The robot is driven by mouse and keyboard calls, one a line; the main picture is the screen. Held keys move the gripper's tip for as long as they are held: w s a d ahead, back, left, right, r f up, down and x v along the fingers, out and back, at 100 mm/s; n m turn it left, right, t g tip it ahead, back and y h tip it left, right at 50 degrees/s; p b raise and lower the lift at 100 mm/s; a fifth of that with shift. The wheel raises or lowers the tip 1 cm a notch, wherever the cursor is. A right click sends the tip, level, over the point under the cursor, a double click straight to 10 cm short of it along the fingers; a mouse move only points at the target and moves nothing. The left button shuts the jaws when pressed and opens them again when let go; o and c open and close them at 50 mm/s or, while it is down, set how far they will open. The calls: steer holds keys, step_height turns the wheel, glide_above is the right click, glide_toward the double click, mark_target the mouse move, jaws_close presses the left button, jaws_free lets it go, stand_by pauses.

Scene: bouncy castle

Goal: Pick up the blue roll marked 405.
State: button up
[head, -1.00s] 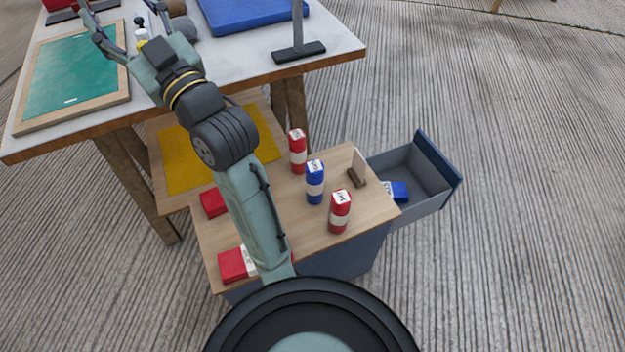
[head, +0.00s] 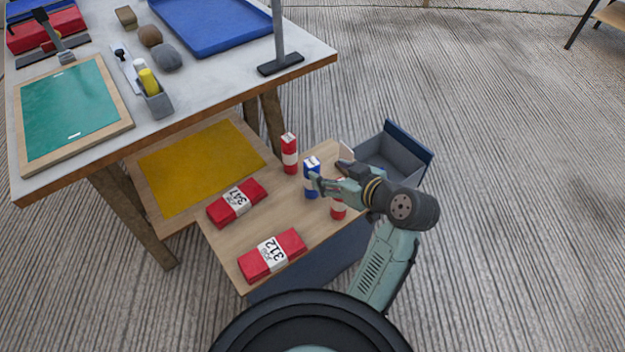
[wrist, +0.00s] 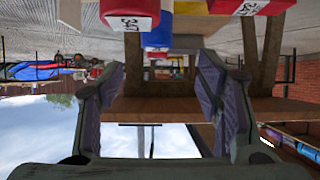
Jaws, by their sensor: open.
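A blue roll with a white band (head: 309,168) stands upright on the wooden top of the low cabinet in the head view. Its number is too small to read. My gripper (head: 330,173) is open, just right of this roll; one finger overlaps the roll in the picture, and I cannot tell whether they touch. The wrist view shows the two fingers (wrist: 163,85) spread apart with nothing held between them.
Two red rolls stand close by, one behind (head: 289,155) and one partly hidden by my arm (head: 338,212). Red rolls marked 347 (head: 237,204) and 312 (head: 272,256) lie on the top. An open drawer (head: 405,170) juts out right. The workbench (head: 215,85) is at left.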

mark_target(313, 164)
steer(key=x, duration=0.4)
steer(key=shift+w+a+f, duration=0.1)
steer(key=shift+w+a, duration=0.05)
steer(key=shift+w, duration=0.15)
steer(key=shift+d+p+x, duration=0.2)
steer(key=shift+p+x, duration=0.45)
steer(key=shift+x, duration=2)
steer(key=shift+f, duration=0.2)
steer(key=shift+c, duration=0.5)
jaws_close()
